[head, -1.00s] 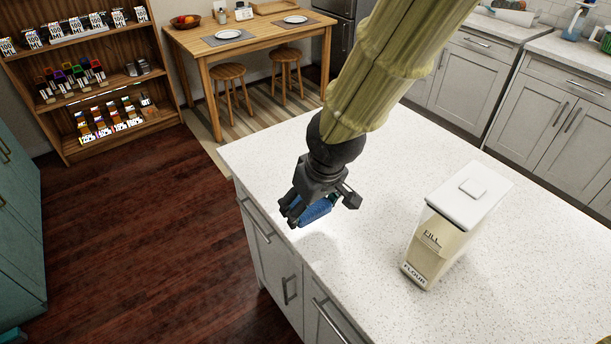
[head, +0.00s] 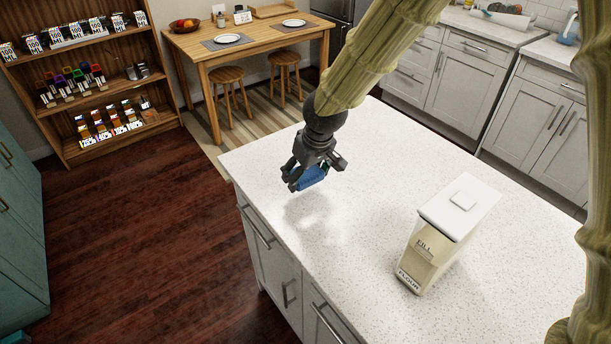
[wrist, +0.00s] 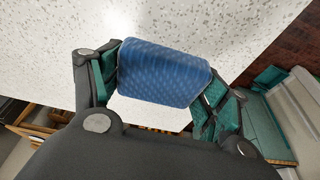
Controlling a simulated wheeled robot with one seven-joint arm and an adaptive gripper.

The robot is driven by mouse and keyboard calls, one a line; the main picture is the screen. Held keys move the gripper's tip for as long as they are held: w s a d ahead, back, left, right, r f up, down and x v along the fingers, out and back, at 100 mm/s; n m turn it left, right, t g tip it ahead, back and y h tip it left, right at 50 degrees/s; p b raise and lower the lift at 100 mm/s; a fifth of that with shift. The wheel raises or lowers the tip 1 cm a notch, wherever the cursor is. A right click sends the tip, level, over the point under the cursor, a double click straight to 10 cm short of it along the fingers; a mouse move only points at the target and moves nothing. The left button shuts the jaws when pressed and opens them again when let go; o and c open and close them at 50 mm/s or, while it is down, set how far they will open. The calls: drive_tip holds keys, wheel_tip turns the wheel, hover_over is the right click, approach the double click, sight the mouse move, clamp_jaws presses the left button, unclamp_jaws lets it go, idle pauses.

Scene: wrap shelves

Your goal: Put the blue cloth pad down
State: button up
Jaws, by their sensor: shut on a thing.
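The blue cloth pad (head: 312,177) is held in my gripper (head: 304,176) above the white speckled counter (head: 390,150), near its left edge. In the wrist view the pad (wrist: 165,72) is a textured blue block. The green-lined fingers of my gripper (wrist: 162,82) are shut on its two ends. A soft shadow lies on the counter below the gripper, so the pad appears to be clear of the surface. The pad's far side is hidden.
A flour container (head: 440,240) with a white lid stands on the counter to the right of my gripper. The counter between them is clear. A wooden table (head: 240,45) with stools and a wooden shelf (head: 85,70) stand behind, across the dark floor.

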sight(305, 180)
drive_tip(key=shift+w, duration=0.3)
drive_tip(key=shift+w+f+p, duration=0.45)
drive_tip(key=shift+f+p, duration=0.05)
drive_tip(key=shift+f, duration=0.2)
drive_tip(key=shift+p+x, duration=0.55)
drive_tip(key=shift+x, duration=0.4)
drive_tip(key=shift+s+d, duration=0.15)
drive_tip(key=shift+s, duration=0.1)
drive_tip(key=shift+f+b, duration=0.3)
drive_tip(key=shift+f, duration=0.35)
drive_tip(key=o, duration=1.4)
drive_tip(key=shift+c, duration=0.2)
drive_tip(key=shift+r, duration=0.1)
